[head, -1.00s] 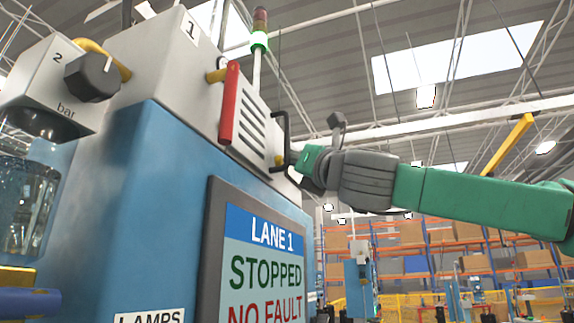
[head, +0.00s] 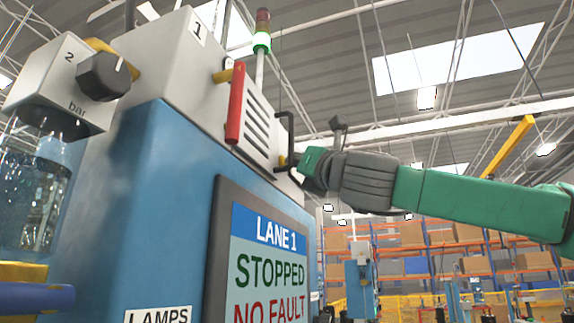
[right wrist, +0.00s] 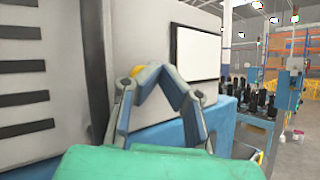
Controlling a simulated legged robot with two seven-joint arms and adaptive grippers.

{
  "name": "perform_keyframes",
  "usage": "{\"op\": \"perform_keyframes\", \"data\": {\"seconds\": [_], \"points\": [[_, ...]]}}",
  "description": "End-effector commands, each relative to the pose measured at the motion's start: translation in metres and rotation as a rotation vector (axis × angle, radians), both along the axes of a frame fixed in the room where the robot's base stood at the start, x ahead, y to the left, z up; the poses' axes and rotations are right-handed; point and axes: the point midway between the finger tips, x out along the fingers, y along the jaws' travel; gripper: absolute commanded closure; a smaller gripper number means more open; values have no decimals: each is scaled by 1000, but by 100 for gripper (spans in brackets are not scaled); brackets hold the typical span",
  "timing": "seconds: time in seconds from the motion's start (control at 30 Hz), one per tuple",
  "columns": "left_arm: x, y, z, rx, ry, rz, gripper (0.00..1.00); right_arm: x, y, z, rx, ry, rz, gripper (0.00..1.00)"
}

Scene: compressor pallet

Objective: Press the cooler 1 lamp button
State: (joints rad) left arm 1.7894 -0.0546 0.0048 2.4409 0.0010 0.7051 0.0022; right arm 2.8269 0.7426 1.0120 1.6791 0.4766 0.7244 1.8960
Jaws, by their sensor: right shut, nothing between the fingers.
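The cooler 1 lamp button itself is not visible in either view. A white LAMPS label (head: 158,315) shows at the bottom edge of the head view, under the blue cabinet front (head: 150,215), and what lies below it is out of the picture. My right gripper (head: 303,170) is at the far upper right edge of the cabinet, close to a black bracket-like handle (head: 287,135) and well away from the label. In the right wrist view its fingers (right wrist: 156,72) are shut and empty, in front of a pale panel. My left gripper is not in view.
The lane 1 screen (head: 262,265) reads STOPPED, NO FAULT. A red handle (head: 235,102) is on the cabinet's upper part. A regulator knob (head: 104,76) and clear bowl (head: 35,190) stand out at the left. A yellow knob (right wrist: 137,71) is just behind my right fingers.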

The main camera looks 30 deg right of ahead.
Motion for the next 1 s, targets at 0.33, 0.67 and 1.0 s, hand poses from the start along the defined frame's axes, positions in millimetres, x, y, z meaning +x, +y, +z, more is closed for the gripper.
{"op": "perform_keyframes", "data": {"seconds": [0.33, 0.67, 1.0], "points": [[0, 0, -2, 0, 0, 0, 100, 2, 3, 0, -1, 1, 1, 100], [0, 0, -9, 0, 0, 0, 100, -6, 2, 1, -1, -1, 2, 100], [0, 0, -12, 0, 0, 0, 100, -12, -4, 1, 0, -2, 0, 100]]}}
